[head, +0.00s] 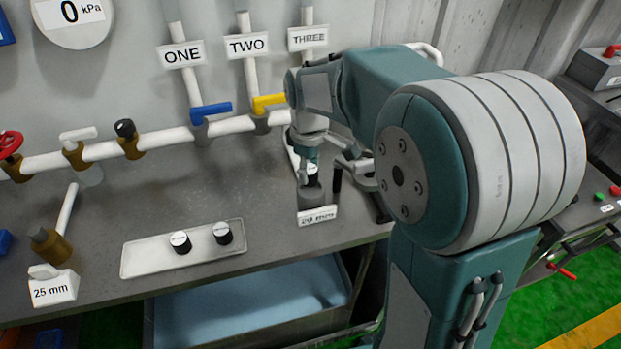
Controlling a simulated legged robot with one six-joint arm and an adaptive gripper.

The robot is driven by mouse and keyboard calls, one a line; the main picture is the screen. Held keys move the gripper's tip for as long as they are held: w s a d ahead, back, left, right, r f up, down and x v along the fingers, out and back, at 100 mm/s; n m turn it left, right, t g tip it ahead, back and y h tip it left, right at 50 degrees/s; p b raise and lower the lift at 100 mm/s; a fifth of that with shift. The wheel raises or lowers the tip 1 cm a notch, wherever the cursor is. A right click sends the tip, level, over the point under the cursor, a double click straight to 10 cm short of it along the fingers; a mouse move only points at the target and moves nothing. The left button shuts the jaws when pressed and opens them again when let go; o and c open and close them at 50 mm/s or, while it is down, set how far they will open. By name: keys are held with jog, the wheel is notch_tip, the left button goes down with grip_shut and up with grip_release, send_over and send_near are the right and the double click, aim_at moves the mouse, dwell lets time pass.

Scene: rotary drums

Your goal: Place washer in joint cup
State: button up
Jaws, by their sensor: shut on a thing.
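My gripper (323,178) is low over the bench at the middle right, partly hidden by my own arm. It is shut on what looks like a washer (312,170), a small black piece with a white top. This is right above or at a dark joint cup (310,194) behind the "20 mm" sign (317,215). I cannot tell whether the washer touches the cup or is inside it. Two more black pieces with white tops, a left one (181,242) and a right one (222,233), stand on a pale tray (150,258).
A brass fitting (50,245) with a white handle stands by the "25 mm" sign (53,289) at left. Pipes with blue (210,110) and yellow (268,102) valve handles run along the wall. A blue bin (255,305) is below the bench. The bench behind the tray is clear.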

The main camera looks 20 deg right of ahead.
aim_at(310, 181)
jog(key=f, duration=0.3)
jog(key=shift+w+d+f, duration=0.1)
jog(key=shift+w+f, duration=0.1)
jog(key=shift+w, duration=0.1)
jog(key=shift+d+f, duration=0.2)
jog(key=shift+f, duration=0.15)
jog(key=shift+f, duration=0.1)
jog(key=o, duration=1)
jog(key=shift+a, duration=0.1)
jog(key=shift+o, duration=0.2)
